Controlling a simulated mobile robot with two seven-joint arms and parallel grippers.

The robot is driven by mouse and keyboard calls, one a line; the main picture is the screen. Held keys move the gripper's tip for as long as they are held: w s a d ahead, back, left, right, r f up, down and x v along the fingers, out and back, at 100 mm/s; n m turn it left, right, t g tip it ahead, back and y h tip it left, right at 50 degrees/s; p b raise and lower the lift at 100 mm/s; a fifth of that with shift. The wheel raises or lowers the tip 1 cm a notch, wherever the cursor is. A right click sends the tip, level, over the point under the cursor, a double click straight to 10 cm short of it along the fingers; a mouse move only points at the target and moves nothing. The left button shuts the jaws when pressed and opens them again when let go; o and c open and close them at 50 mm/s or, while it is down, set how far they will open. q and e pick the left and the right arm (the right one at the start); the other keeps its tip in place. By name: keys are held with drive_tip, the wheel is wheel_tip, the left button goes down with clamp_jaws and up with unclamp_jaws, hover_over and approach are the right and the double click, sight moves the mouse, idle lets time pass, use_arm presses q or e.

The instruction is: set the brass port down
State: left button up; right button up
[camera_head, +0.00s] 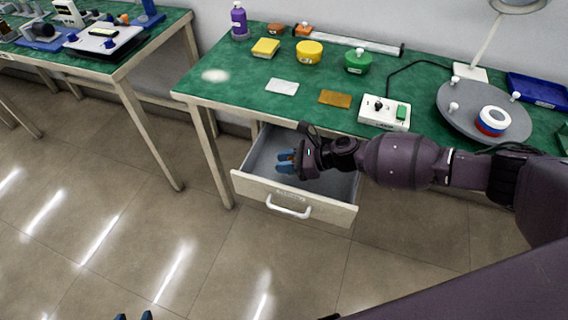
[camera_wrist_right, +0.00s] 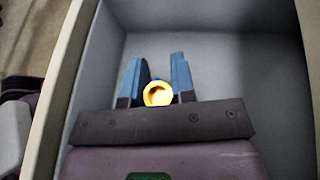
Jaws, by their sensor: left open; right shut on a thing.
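The brass port (camera_wrist_right: 158,94) shows in the right wrist view as a round, yellow, ring-like end between the blue fingers of my right gripper (camera_wrist_right: 158,80). My right gripper is shut on it. In the head view my right gripper (camera_head: 286,162) is over the open drawer (camera_head: 338,211), inside its outline. The brass port cannot be made out there. I cannot tell how high it is above the drawer floor. My left gripper (camera_head: 134,317) shows only its blue fingertips at the bottom edge of the head view, apart and empty, over the floor.
The visible drawer floor (camera_wrist_right: 225,70) is bare grey. On the green bench (camera_head: 225,105) above stand a white switch box (camera_head: 384,112), a brown plate (camera_head: 335,98), a white card (camera_head: 282,87), yellow and green canisters, and a grey turntable (camera_head: 460,105).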

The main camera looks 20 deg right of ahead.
drive_tip(key=shift+f, duration=0.6)
use_arm(q)
drive_tip(key=shift+w, duration=0.2)
use_arm(e)
drive_tip(key=shift+f, duration=0.2)
drive_tip(key=o, duration=0.9)
use_arm(q)
drive_tip(key=shift+w+d+f, duration=0.1)
drive_tip(key=shift+d, duration=0.05)
use_arm(e)
drive_tip(key=shift+r, duration=0.15)
drive_tip(key=shift+r, duration=0.25)
drive_tip(key=p+v, duration=0.1)
drive_tip(key=v, duration=1)
use_arm(q)
drive_tip(key=shift+r, duration=0.65)
use_arm(e)
drive_tip(key=shift+s+d+r, duration=0.15)
drive_tip(key=shift+s+d, duration=0.05)
drive_tip(key=shift+d, duration=0.2)
